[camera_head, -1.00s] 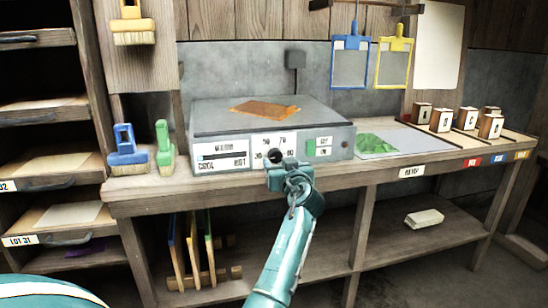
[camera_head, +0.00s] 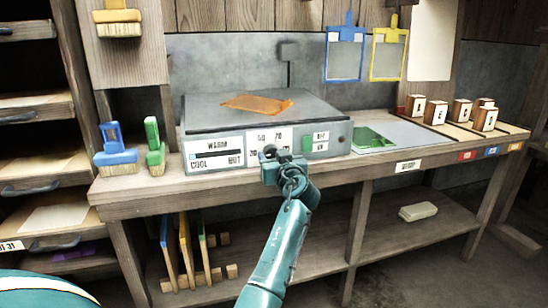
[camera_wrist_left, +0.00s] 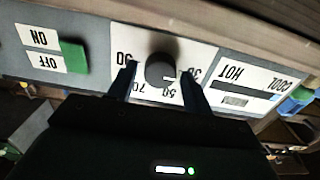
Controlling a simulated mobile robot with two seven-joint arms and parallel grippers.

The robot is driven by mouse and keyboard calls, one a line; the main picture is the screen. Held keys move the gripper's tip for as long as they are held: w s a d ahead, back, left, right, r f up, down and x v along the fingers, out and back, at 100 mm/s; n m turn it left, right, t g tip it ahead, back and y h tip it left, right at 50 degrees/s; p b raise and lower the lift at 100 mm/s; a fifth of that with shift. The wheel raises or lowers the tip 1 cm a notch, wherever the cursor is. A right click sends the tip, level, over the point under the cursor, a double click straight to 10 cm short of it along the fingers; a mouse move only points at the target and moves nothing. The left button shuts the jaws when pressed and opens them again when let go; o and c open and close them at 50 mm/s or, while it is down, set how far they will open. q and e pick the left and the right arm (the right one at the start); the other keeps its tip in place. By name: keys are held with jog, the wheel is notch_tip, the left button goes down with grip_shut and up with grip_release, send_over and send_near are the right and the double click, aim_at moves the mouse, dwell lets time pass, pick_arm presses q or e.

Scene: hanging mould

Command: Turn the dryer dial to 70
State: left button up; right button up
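The dryer (camera_head: 262,110) is a grey box on the bench with a flat top. Its front has a COOL to HOT strip, a dial plate with numbers and a green switch. In the left wrist view, seen upside down, the dark round dial (camera_wrist_left: 160,70) sits among 30, 50, 70 and 90; its pointer setting is hard to read. My left gripper (camera_head: 268,155) is at the dial plate and hides the dial in the head view. In the wrist view its dark fingers (camera_wrist_left: 159,80) stand on either side of the dial, open, with gaps visible. My right gripper is not in view.
The green switch (camera_wrist_left: 73,55) sits beside the dial plate by the ON and OFF labels. An orange sheet (camera_head: 258,103) lies on the dryer top. Blue (camera_head: 115,155) and green (camera_head: 154,140) brushes stand left of the dryer. A green sheet (camera_head: 375,140) lies to the right.

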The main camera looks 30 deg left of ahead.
pick_arm(q)
jog(key=c, duration=0.8)
